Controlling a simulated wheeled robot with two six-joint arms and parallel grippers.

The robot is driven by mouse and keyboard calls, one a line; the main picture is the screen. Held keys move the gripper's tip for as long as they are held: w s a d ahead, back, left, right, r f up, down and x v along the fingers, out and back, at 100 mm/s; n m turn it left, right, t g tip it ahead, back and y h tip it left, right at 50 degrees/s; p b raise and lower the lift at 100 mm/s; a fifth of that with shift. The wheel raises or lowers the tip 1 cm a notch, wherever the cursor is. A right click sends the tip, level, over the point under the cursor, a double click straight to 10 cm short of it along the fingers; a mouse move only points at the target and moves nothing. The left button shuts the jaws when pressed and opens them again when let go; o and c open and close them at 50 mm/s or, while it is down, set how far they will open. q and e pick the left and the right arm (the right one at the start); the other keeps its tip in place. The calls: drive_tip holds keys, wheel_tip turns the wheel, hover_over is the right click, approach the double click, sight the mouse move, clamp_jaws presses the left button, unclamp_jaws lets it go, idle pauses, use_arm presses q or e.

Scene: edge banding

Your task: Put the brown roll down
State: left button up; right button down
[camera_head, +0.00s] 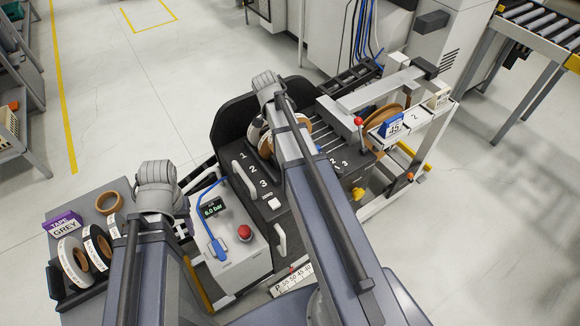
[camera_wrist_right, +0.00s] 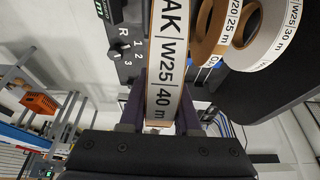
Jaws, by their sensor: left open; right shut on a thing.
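My right gripper (camera_wrist_right: 160,120) is shut on the brown roll (camera_wrist_right: 165,60), whose label reads OAK, W25, 40 m. The roll stands on edge between the fingers in the right wrist view, and its lower end is hidden by the gripper. In the head view my right arm hides most of the held roll and the gripper, over the black rack (camera_head: 228,125) with the numbered slots. I cannot tell whether the roll touches the rack. My left gripper (camera_head: 160,212) is open at the left, beside the grey tape table (camera_head: 90,300); its fingers are mostly hidden.
Another brown roll (camera_wrist_right: 218,25) and a white roll (camera_wrist_right: 262,38) stand beside the held roll. A control box (camera_head: 235,235) with a red button is in front of the rack. Floor beyond is clear.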

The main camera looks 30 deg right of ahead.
drive_tip(key=shift+f+b, duration=3.1)
drive_tip(key=shift+f, duration=0.05)
wheel_tip(320, 180, down, 4)
drive_tip(key=b, duration=0.3)
drive_tip(key=shift+r+b, duration=0.15)
drive_tip(key=shift+b, duration=0.2)
drive_tip(key=shift+f+b, duration=0.35)
drive_tip(key=shift+b, duration=0.05)
drive_tip(key=c, duration=0.6)
unclamp_jaws()
drive_tip(key=shift+r, duration=0.25)
